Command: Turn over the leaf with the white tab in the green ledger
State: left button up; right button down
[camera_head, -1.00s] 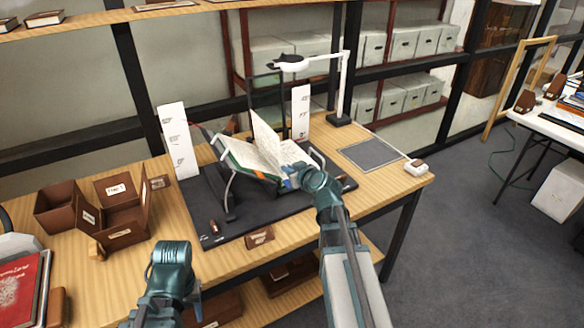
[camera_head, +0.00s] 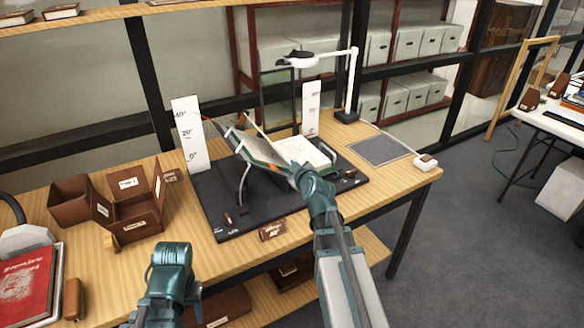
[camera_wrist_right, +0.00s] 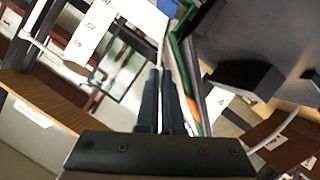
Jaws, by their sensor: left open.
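The green ledger (camera_head: 262,153) lies open on a cradle on the dark mat. One leaf (camera_head: 257,131) stands raised from it, seen nearly edge-on and leaning left. The right page (camera_head: 312,151) lies exposed. I cannot make out the white tab. My right gripper (camera_head: 294,170) is at the ledger's near edge, by the raised leaf's lower end. In the right wrist view its fingers (camera_wrist_right: 161,78) are close together beside the green cover (camera_wrist_right: 184,70), with a thin pale leaf edge at their tips. My left gripper (camera_head: 192,300) is open and empty at the table's front, away from the ledger.
A white lamp (camera_head: 350,90) rises at the back. Brown boxes (camera_head: 130,205) and a red book (camera_head: 28,275) are at left. A grey pad (camera_head: 379,151) lies at right.

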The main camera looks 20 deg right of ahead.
jog(key=c, duration=1.1)
grip_release()
jog(key=shift+o, duration=0.2)
